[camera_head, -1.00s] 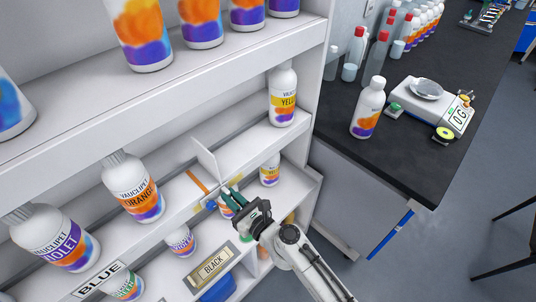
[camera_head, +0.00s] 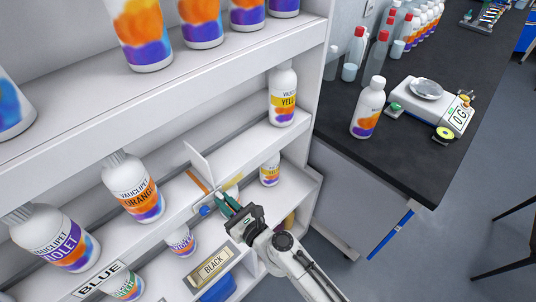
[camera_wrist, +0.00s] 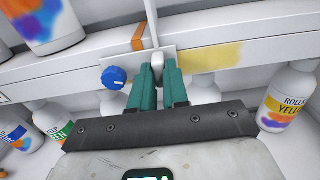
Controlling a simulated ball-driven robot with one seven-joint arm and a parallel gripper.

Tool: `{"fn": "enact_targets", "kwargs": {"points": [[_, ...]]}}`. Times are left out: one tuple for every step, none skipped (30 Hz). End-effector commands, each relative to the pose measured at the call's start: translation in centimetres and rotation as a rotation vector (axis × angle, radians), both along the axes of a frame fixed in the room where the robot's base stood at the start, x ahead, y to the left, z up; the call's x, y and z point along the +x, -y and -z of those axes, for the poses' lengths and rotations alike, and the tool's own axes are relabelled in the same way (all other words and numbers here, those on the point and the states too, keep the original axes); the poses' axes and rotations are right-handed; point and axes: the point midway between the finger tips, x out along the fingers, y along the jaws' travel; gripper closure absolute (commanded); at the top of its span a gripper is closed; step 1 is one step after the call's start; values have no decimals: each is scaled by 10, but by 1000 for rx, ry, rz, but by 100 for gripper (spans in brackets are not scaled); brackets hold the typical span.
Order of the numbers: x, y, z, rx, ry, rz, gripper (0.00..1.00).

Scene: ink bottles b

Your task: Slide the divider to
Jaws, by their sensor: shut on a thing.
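The divider (camera_head: 199,165) is a thin white upright panel on the middle shelf, between the orange bottle (camera_head: 132,187) and the yellow bottle (camera_head: 283,95). In the wrist view its thin edge (camera_wrist: 152,18) rises above a pale tab (camera_wrist: 157,62) at the shelf front. My gripper (camera_head: 228,206) has green fingers and is at the shelf's front edge, below the divider. In the wrist view the fingers (camera_wrist: 158,88) are shut on the tab. A blue knob (camera_wrist: 114,77) sits just left of the fingers, apart from them.
An orange strip (camera_wrist: 138,38) marks the shelf edge just left of the divider; a yellow patch (camera_wrist: 215,57) lies to its right. A violet bottle (camera_head: 50,238) stands farther left. Smaller bottles stand on the shelf below, near a BLACK label (camera_head: 212,268). A dark bench (camera_head: 400,165) is at right.

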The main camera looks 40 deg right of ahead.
Motion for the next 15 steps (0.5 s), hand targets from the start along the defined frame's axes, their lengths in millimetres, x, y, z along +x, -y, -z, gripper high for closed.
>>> {"fn": "enact_targets", "kwargs": {"points": [[0,-3,0,1,0,-3,100],[0,-4,0,1,0,-3,100],[0,-6,0,1,0,-3,100],[0,-7,0,1,0,-3,100],[0,-8,0,1,0,-4,100],[0,-10,0,1,0,-4,100],[0,-11,0,1,0,-4,100],[0,-12,0,1,0,-4,100],[0,-13,0,1,0,-4,100],[0,-14,0,1,0,-4,100],[-1,-15,0,1,0,-3,100],[-1,-16,0,0,0,-3,100],[-1,-17,0,0,0,-2,100],[-1,-17,0,0,0,-2,100],[-1,-18,0,0,0,-2,100]]}}
